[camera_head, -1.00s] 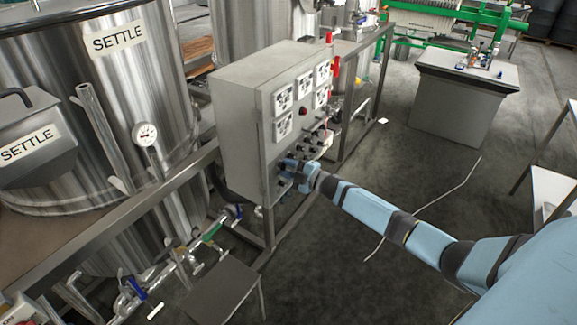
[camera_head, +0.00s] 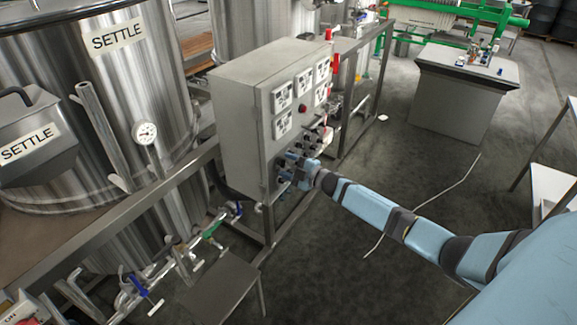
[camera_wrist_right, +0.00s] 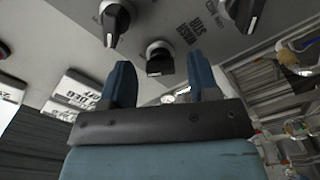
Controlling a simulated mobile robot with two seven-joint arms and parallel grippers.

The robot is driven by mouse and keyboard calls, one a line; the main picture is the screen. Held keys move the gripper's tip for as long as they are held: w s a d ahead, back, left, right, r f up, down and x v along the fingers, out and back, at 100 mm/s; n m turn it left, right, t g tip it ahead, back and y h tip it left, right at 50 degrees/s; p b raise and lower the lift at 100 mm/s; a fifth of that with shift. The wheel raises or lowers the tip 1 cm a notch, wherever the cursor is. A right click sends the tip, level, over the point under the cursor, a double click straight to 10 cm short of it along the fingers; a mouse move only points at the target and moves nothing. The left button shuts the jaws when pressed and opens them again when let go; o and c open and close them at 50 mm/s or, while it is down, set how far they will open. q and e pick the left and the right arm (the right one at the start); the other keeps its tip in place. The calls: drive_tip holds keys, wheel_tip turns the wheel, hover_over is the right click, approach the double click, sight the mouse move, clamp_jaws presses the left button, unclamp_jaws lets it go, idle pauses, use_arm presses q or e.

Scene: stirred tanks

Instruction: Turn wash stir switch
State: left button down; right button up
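The wash stir switch (camera_wrist_right: 160,58) is a black rotary knob with a light ring in the right wrist view. Upside-down lettering beside it appears to read "WASH STIR". My right gripper (camera_wrist_right: 160,72) is open, its two blue fingers standing on either side of the knob with gaps showing; I cannot tell whether either finger touches it. In the head view my right gripper (camera_head: 287,167) is at the lower front of the grey control box (camera_head: 235,125), where it hides some knobs. My left gripper is not in view.
Other black knobs sit close by, one at upper left (camera_wrist_right: 113,18) and one at upper right (camera_wrist_right: 245,12). A metal frame rail (camera_head: 180,180) runs beside the box. The floor on the right is mostly clear.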

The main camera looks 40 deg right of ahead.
drive_tip(key=shift+s, duration=0.15)
drive_tip(key=b+v, duration=0.1)
drive_tip(key=v, duration=1.2)
drive_tip(key=shift+s+b, duration=0.25)
drive_tip(key=shift+b, duration=0.15)
drive_tip(key=shift+d+f, duration=0.1)
drive_tip(key=s+a+f+m+g+h+p, duration=0.1)
drive_tip(key=s+a+f+m, duration=0.3)
drive_tip(key=s+a, duration=0.8)
drive_tip(key=s+a+f+m+g+h+p, duration=0.2)
drive_tip(key=s+a+m, duration=0.7)
drive_tip(key=a, duration=0.8)
drive_tip(key=s+f+g+p, duration=0.1)
drive_tip(key=s+f+g, duration=0.1)
drive_tip(key=s, duration=0.1)
drive_tip(key=shift+s+g+h, duration=0.3)
drive_tip(key=shift+s, duration=0.05)
drive_tip(key=shift+a+f, duration=0.1)
